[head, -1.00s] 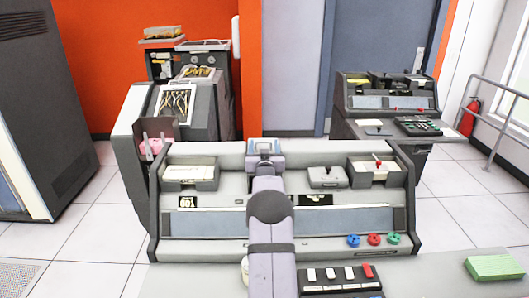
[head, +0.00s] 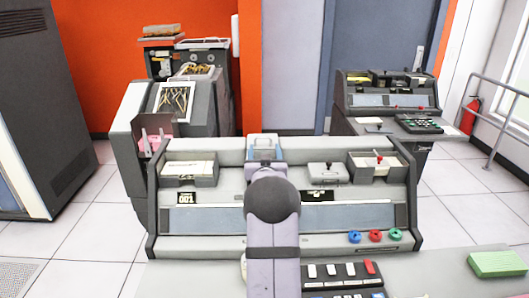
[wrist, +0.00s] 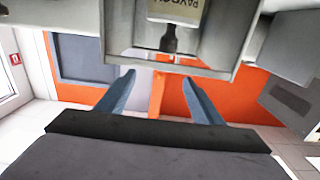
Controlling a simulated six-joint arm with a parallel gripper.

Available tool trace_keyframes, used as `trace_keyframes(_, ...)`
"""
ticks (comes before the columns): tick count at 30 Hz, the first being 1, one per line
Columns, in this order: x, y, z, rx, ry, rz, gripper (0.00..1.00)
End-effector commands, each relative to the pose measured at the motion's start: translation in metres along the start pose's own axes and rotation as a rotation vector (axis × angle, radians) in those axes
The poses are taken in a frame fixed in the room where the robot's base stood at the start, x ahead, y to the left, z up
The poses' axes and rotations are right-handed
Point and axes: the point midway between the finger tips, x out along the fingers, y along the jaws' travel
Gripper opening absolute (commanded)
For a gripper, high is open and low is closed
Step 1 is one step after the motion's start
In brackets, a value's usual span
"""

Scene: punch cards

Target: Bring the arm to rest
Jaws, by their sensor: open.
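My gripper (wrist: 160,88) is open in the wrist view, its two blue-grey fingers spread apart with nothing between them. A pale card with dark lettering (wrist: 178,8) sits in a grey holder (wrist: 120,25) at the top of that view, apart from the fingers. In the head view my arm rises from the bottom centre over the grey console (head: 230,172) and hides its middle. The fingers cannot be made out in the head view.
On the console are a left card tray (head: 188,169), a right tray with a red-tipped lever (head: 376,168), and blue (head: 355,237), red (head: 375,236) and green (head: 395,235) knobs. A switch box (head: 343,274) and a green block (head: 497,264) lie in front.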

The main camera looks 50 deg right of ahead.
Motion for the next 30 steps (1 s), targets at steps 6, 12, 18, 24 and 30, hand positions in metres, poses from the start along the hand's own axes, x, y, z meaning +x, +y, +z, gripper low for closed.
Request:
trace_keyframes(6, 0.0, 0.0, 0.0, 0.0, 0.0, 0.0, 0.61)
trace_keyframes(12, 0.0, -0.001, -0.001, -0.001, -0.001, -0.002, 0.61)
trace_keyframes(18, -0.011, -0.037, -0.012, -0.041, -0.053, -0.061, 0.61)
trace_keyframes(24, -0.065, -0.122, 0.006, -0.089, -0.282, -0.199, 0.61)
trace_keyframes(30, -0.173, -0.195, 0.045, -0.154, -0.61, -0.347, 0.61)
